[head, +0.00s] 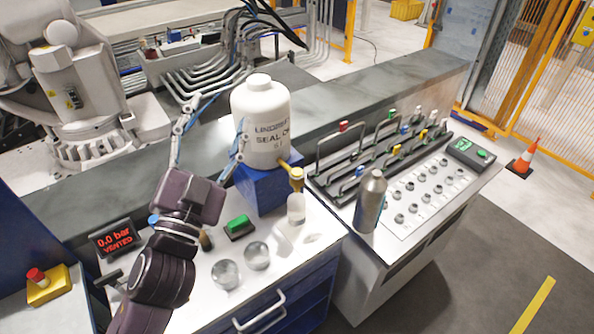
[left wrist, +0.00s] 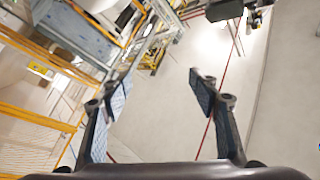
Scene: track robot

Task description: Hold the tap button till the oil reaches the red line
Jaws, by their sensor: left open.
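A white bottle labelled as seal oil (head: 262,118) stands on a blue block (head: 262,188). A brass tap (head: 288,166) with a yellow end sticks out from its lower right. A small clear container (head: 296,208) stands below the tap; its oil level and any red line are too small to make out. A green button (head: 238,224) on a black base sits on the white top left of the container. My left gripper (head: 212,128) is open and empty, raised left of the bottle, fingers pointing up and away. Its spread fingers also show in the left wrist view (left wrist: 162,90). My right gripper is out of view.
Two glass domes (head: 241,264) sit in front of the green button. A display (head: 118,240) reads 0.0 bar, vented. A red button on a yellow box (head: 47,285) is at far left. A steel flask (head: 370,202) and a rack (head: 375,150) stand right.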

